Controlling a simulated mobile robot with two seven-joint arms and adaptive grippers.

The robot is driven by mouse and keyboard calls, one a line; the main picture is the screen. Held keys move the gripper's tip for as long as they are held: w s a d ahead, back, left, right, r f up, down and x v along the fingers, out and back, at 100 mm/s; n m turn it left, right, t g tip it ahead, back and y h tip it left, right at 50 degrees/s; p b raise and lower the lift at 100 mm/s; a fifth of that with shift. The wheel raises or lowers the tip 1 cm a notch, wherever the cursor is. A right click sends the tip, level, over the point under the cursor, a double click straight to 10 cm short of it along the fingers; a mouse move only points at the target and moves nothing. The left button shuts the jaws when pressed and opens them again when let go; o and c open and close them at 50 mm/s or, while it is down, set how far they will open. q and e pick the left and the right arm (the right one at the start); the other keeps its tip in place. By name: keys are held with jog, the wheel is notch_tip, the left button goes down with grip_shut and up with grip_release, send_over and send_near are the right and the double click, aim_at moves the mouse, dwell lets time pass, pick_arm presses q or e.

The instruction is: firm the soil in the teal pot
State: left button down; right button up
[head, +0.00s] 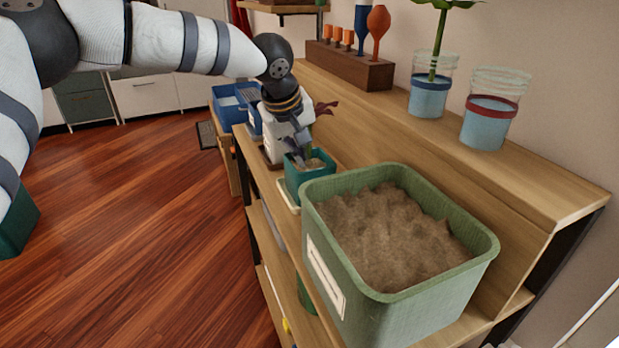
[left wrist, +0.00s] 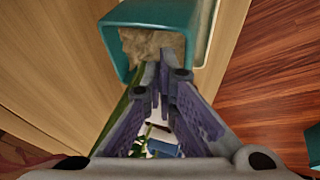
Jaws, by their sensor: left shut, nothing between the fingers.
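The teal pot (head: 300,184) stands upright on a pale saucer on the wooden bench, just behind the big green soil bin. Brown soil (head: 312,164) shows inside it. My left gripper (head: 300,158) points down at the pot's opening, its fingers shut and empty. In the left wrist view, the teal pot (left wrist: 125,45) is at the top, with soil (left wrist: 143,45) inside. The left fingertips (left wrist: 163,62) overlap the soil's edge there; whether they touch it I cannot tell. My right gripper is in neither view.
The green soil bin (head: 325,225) stands close in front of the pot. A white container and dark red leaves (head: 325,108) are behind the gripper. Blue trays (head: 228,106) sit farther back. The raised shelf holds a wooden tool block (head: 348,68) and two glass jars (head: 430,95).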

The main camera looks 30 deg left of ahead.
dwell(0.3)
pick_arm(q)
jog(key=shift+f, duration=1.15)
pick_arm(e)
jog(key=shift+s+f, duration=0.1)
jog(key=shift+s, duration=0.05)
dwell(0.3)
pick_arm(q)
notch_tip(320, 180, up, 8)
jog(key=p, duration=0.1)
jog(key=shift+r, duration=0.15)
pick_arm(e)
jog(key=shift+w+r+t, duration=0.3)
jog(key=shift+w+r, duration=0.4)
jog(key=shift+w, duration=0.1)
